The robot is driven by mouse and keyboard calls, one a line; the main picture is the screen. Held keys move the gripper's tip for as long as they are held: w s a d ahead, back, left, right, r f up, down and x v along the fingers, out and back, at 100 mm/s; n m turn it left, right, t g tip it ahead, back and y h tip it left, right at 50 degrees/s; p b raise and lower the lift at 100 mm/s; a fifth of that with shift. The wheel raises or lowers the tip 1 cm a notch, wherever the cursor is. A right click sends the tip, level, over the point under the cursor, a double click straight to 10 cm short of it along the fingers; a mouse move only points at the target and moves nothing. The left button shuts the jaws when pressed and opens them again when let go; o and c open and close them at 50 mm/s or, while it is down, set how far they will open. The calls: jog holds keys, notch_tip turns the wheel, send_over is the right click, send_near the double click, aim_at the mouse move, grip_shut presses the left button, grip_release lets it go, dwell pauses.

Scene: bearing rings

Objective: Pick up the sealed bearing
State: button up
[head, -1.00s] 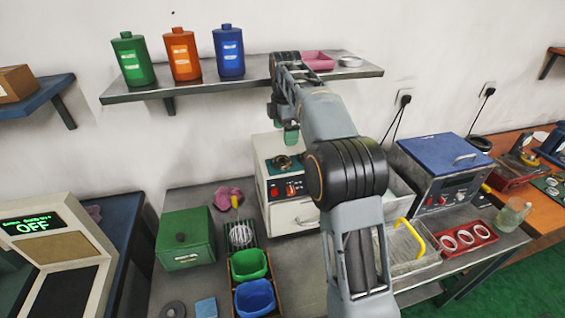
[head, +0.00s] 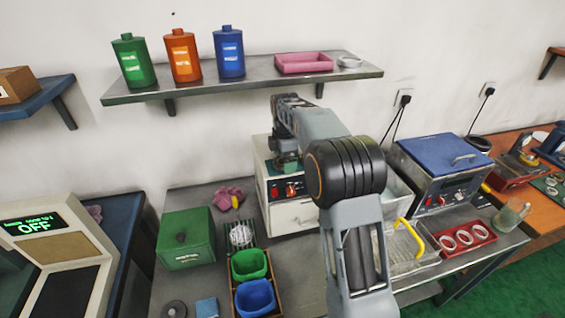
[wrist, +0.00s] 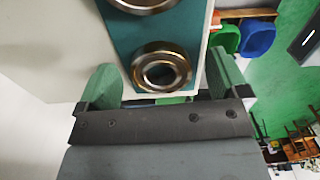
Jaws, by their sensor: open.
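A metal bearing (wrist: 183,70) with a golden rim and a dark centre sits on a teal surface in the wrist view. A second metal ring (wrist: 145,5) is cut off at the top edge. I cannot tell from these frames whether either is sealed. My gripper (wrist: 162,63) is open, its green fingers on either side of the nearer bearing, with no clear contact. In the head view my gripper (head: 287,163) points down over the top of a white machine (head: 294,215) and hides the bearing there.
A shelf (head: 265,80) with several bottles and a pink tray (head: 304,62) is above the machine. A green box (head: 186,238), green bin (head: 249,264) and blue bin (head: 255,298) stand left. A red tray (head: 463,253) of rings and a blue-lidded device (head: 440,155) are right.

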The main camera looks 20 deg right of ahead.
jog(key=shift+c, duration=0.2)
jog(key=c, duration=0.9)
jog(key=shift+c, duration=0.2)
